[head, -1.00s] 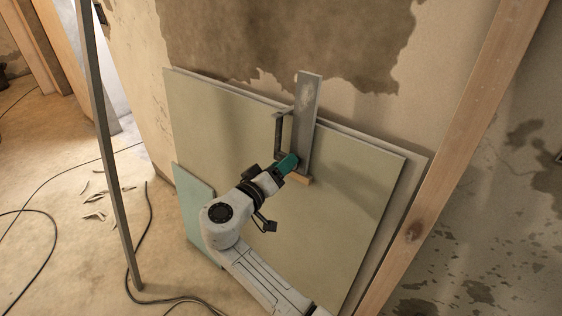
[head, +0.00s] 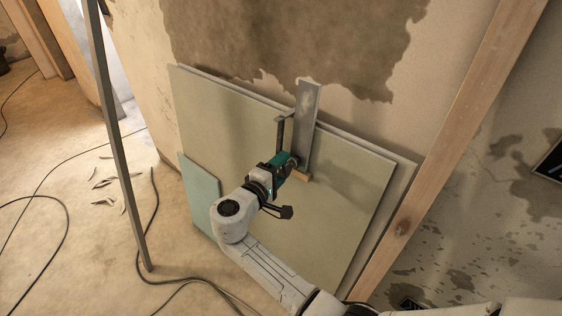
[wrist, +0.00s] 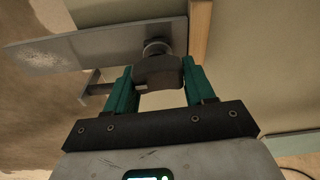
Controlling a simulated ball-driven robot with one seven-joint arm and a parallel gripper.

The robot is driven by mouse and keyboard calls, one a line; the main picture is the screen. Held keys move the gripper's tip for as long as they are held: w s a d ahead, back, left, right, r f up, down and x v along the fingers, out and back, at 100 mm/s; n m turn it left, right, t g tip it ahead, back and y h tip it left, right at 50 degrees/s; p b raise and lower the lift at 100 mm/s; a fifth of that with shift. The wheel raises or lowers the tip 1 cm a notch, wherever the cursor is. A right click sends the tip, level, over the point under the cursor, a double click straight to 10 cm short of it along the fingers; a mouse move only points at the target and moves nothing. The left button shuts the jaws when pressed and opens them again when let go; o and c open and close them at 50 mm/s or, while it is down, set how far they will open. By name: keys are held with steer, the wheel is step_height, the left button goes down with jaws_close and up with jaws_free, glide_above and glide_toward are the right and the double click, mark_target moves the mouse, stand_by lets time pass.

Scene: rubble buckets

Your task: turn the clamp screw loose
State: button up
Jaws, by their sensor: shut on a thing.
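The dark clamp screw handle (wrist: 157,72) stands out toward me between green fingers. My gripper (wrist: 155,85) is shut on this handle; it also shows in the head view (head: 288,165), where the fingers hide most of the screw.
A grey metal post (head: 115,130) rises at the left and a wooden stud (head: 425,180) slants at the right. A small teal board (head: 199,192) leans at lower left. Black cables (head: 150,215) and small scraps (head: 103,182) lie on the floor.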

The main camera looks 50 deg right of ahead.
steer(key=shift+w+a+n+p, duration=0.1)
steer(key=shift+n+p, duration=0.25)
steer(key=shift+n, duration=0.25)
steer(key=shift+f, duration=0.1)
steer(key=o, duration=1)
steer(key=shift+c, duration=0.2)
steer(key=s+a+r+b, duration=0.1)
steer(key=a, duration=0.9)
steer(key=shift+s+a+r, duration=0.2)
steer(key=shift+s+a, duration=0.1)
steer(key=shift+s, duration=0.05)
